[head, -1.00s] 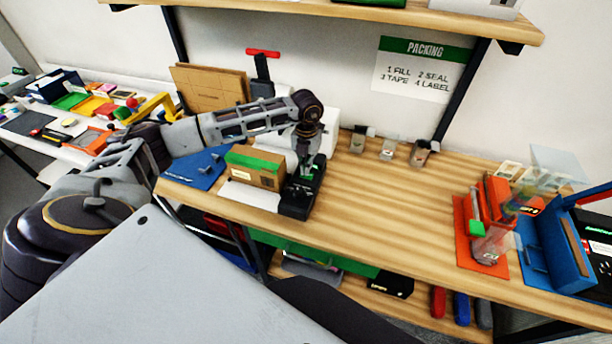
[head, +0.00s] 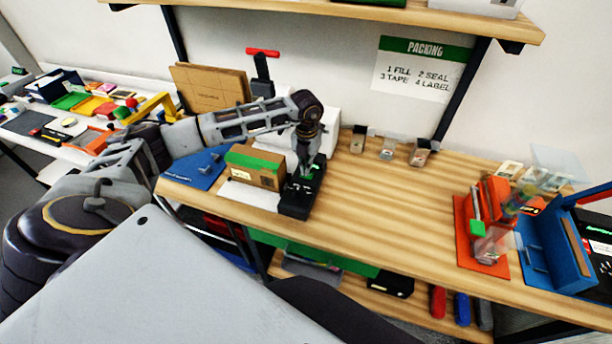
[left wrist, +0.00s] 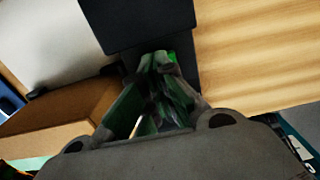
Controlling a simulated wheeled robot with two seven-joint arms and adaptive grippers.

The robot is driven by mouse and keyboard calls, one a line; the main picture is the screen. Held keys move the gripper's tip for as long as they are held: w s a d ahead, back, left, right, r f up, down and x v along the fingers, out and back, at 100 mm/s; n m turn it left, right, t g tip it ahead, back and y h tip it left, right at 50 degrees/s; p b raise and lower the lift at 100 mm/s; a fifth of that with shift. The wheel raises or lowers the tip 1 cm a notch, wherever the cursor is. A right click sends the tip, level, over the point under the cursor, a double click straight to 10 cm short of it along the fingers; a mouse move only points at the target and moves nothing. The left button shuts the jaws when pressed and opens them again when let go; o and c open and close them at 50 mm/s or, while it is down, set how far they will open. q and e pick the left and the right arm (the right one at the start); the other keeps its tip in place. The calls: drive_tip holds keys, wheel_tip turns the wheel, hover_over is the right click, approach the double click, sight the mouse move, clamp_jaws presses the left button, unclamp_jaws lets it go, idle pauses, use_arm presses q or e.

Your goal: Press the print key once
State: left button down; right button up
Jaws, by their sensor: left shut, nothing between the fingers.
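A black keypad device (head: 296,207) stands on the wooden bench, just right of a cardboard box. My left gripper (head: 304,173) points down at the middle of the device, its fingers shut and empty. In the left wrist view the fingertips (left wrist: 158,62) are close together over the device, beside its dark panel (left wrist: 140,22). Green surfaces show around the fingers. The print key cannot be picked out; the fingers cover that part of the device. I cannot tell whether the tips touch a key. My right gripper is not in view.
The cardboard box (head: 250,170) with green tape stands close left of the device. Small clear-topped holders (head: 388,150) stand at the back. Orange (head: 477,250) and blue (head: 560,262) fixtures stand at the right. The bench middle (head: 390,215) is clear.

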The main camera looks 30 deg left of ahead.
use_arm(q)
drive_tip(key=shift+f+b, duration=0.7)
drive_tip(key=shift+f, duration=0.35)
idle(1.2)
drive_tip(key=shift+r, duration=0.15)
drive_tip(key=shift+r+p, duration=1.95)
drive_tip(key=shift+r, duration=1.45)
drive_tip(key=shift+f, duration=0.1)
